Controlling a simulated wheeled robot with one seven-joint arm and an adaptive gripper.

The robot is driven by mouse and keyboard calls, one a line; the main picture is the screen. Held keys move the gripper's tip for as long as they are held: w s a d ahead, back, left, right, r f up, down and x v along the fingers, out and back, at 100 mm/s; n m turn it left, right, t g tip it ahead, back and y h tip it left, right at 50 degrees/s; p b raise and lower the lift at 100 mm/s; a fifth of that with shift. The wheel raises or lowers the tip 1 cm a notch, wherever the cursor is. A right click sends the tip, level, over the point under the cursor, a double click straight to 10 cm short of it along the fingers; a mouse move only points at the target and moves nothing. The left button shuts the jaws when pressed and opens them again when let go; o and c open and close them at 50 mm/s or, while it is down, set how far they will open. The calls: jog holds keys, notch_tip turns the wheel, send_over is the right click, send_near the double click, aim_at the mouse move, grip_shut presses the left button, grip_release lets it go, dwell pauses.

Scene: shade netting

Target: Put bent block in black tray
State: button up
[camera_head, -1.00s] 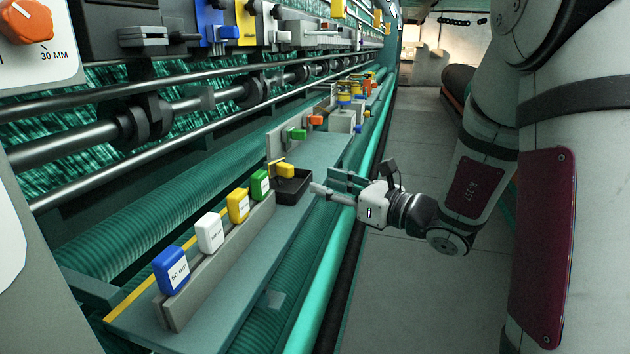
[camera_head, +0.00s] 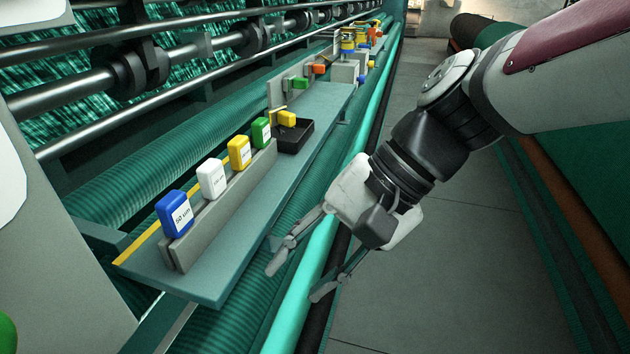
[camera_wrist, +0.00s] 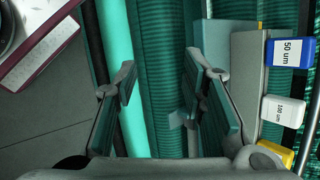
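The black tray (camera_head: 300,143) sits at the far part of the grey-green shelf in the head view. A small yellow block (camera_head: 286,118) shows at the tray's back left edge; it may be the bent block, but its shape is too small to be sure. I cannot tell whether it is inside the tray or behind it. My gripper (camera_head: 297,281) is open and empty, pointing down-left beside the shelf's near right edge, well away from the tray. In the wrist view my gripper's fingers (camera_wrist: 165,88) stand wide apart over green rollers, with nothing between them.
A grey rack (camera_head: 222,205) on the shelf holds blue (camera_head: 175,214), white (camera_head: 212,179), yellow (camera_head: 239,153) and green (camera_head: 261,131) labelled blocks. A turquoise rail (camera_head: 312,272) runs along the shelf's right. Open floor (camera_head: 420,270) lies right of it.

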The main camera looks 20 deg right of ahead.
jog(key=s+d+n+t+h, duration=0.2)
jog(key=s+d+n+h, duration=0.2)
jog(key=d+n+h, duration=0.3)
jog(key=d, duration=0.3)
jog(key=shift+n+h, duration=0.3)
jog(key=shift+d+r, duration=0.1)
notch_tip(320, 180, up, 3)
jog(key=t+p, duration=0.1)
jog(key=p, duration=0.1)
jog(key=shift+r+p, duration=0.15)
jog(key=shift+p, duration=0.15)
